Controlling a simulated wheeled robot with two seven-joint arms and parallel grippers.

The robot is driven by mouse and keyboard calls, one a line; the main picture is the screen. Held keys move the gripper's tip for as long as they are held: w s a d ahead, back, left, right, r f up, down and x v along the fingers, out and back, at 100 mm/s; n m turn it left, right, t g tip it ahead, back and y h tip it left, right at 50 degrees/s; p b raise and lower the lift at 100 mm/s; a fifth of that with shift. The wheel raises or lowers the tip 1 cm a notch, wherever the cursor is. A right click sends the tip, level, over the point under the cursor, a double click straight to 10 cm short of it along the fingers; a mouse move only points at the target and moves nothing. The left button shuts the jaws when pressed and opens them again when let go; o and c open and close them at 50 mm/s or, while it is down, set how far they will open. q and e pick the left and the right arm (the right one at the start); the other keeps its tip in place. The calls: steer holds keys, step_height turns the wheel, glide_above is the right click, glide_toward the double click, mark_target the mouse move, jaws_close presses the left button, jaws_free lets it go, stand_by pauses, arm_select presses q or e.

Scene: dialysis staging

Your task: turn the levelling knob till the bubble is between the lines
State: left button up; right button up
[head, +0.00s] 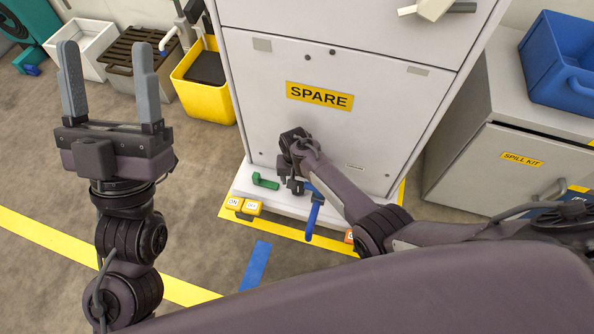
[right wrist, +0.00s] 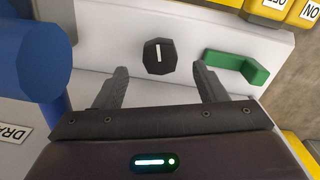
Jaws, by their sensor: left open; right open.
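A black faceted knob (right wrist: 158,57) with a white line mark sits on the white base of the cabinet in the right wrist view. The line looks nearly upright there. My right gripper (right wrist: 162,85) is open, its fingers on either side of the space just short of the knob, apparently not touching it. In the head view my right gripper (head: 293,186) is low at the cabinet front and hides the knob. I cannot make out a bubble or its lines in either view. My left gripper (head: 107,62) is open and empty, raised over the floor at left.
A green lever (right wrist: 240,66) and a blue lever (right wrist: 30,55) flank the knob. Yellow ON and OFF pedals (head: 243,206) stand at the base's left. The SPARE cabinet (head: 300,125) rises behind. A spill-kit cabinet (head: 500,165) stands right; a yellow bin (head: 208,98) stands left.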

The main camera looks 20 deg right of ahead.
step_height(320, 180, up, 3)
steer(key=shift+p, duration=0.75)
steer(key=shift+r, duration=0.1)
arm_select(q)
steer(key=w+d+f+g+y, duration=0.1)
steer(key=w+f+g, duration=0.1)
steer(key=f, duration=0.3)
steer(key=w+d+f+g+y, duration=0.1)
steer(key=w+f+g+y, duration=0.1)
steer(key=f, duration=0.4)
steer(key=shift+w+d+f+n+g, duration=0.35)
steer(key=shift+w+g, duration=0.35)
steer(key=shift+g, duration=0.5)
steer(key=shift+r, duration=0.1)
